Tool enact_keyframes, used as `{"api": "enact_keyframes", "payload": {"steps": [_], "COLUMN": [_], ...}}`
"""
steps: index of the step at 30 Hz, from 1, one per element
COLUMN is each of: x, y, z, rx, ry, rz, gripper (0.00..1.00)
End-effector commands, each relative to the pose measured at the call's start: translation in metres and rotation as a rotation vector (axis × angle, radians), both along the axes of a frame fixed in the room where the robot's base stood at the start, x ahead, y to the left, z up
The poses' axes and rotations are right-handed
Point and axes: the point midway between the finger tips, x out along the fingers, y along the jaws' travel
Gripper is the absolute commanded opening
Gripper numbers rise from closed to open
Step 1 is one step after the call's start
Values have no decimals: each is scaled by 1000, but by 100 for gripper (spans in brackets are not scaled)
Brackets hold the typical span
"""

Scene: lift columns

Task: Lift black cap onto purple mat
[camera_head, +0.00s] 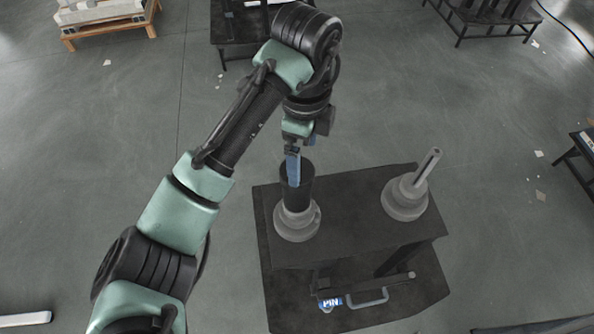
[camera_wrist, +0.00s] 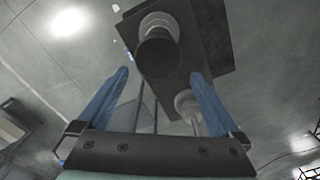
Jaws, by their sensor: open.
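The black cap (camera_head: 297,190) is a dark cylinder standing upright on the left grey column (camera_head: 297,222) on a dark table. My gripper (camera_head: 293,172) points down at the cap's top in the head view, with its blue fingers overlapping the cap's upper end. In the wrist view the cap (camera_wrist: 158,56) shows end-on, ahead of the spread fingers of my gripper (camera_wrist: 160,76), and nothing is held. I cannot tell whether a finger touches it. No purple mat can be made out in either view.
A second grey column (camera_head: 404,198) with a slanted rod stands at the table's (camera_head: 350,235) right side. Open floor surrounds the table; other stands are farther off.

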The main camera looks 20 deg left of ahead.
Motion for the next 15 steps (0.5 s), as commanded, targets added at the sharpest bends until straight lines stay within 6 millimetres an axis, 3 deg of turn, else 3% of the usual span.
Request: {"api": "enact_keyframes", "payload": {"steps": [10,15], "x": [-5,-5], "y": [2,2], "z": [-40,-50], "rx": [-2,0], "ry": [3,0], "rz": [1,0], "gripper": [100,100]}}
